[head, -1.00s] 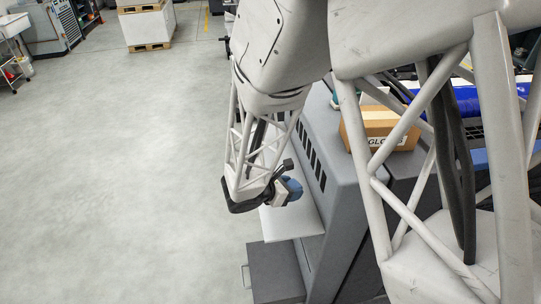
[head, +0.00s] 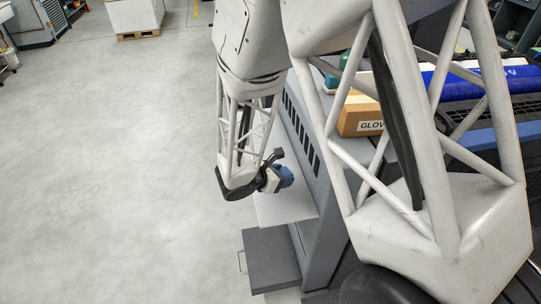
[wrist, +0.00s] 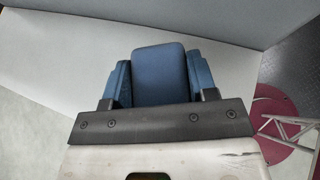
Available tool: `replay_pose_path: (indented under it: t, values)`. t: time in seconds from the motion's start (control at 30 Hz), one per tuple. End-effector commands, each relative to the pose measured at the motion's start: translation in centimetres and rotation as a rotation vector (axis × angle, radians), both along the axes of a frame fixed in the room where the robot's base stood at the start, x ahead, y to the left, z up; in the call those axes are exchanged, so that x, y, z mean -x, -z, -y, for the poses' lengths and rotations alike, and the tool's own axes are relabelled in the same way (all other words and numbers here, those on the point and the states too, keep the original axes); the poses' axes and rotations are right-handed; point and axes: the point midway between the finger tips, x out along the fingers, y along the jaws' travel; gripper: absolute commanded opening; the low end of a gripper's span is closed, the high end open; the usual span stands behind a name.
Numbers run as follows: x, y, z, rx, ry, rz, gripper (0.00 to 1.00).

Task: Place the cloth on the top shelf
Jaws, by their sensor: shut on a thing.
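My gripper (head: 279,177) is shut on a blue folded cloth (head: 286,177), beside the grey machine. In the wrist view the cloth (wrist: 158,72) sits between the blue fingers of my gripper (wrist: 158,80). A pale flat shelf (head: 287,208) sticks out from the machine's side, just below the gripper in the head view. In the wrist view a pale surface (wrist: 50,55) lies behind the cloth. I cannot tell whether the cloth touches it. The cloth's underside is hidden.
The grey machine (head: 318,205) stands right of the gripper, with a dark grey box-like unit (head: 272,262) below the shelf. A cardboard box marked GLOV (head: 355,115) sits on the machine. The floor (head: 110,180) at left is open. A reddish disc (wrist: 275,135) shows in the wrist view.

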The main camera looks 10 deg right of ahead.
Motion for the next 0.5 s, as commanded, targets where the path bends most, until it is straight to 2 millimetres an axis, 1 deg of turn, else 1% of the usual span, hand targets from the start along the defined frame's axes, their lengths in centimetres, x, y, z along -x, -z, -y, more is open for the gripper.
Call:
replay_pose_path:
  t: [0.03, 0.5]
  values:
    - [-0.8, 0.1, 0.0, -0.001, 0.001, 0.002, 0.3]
    - [-8.1, 0.7, -0.2, -0.001, 0.001, 0.002, 0.3]
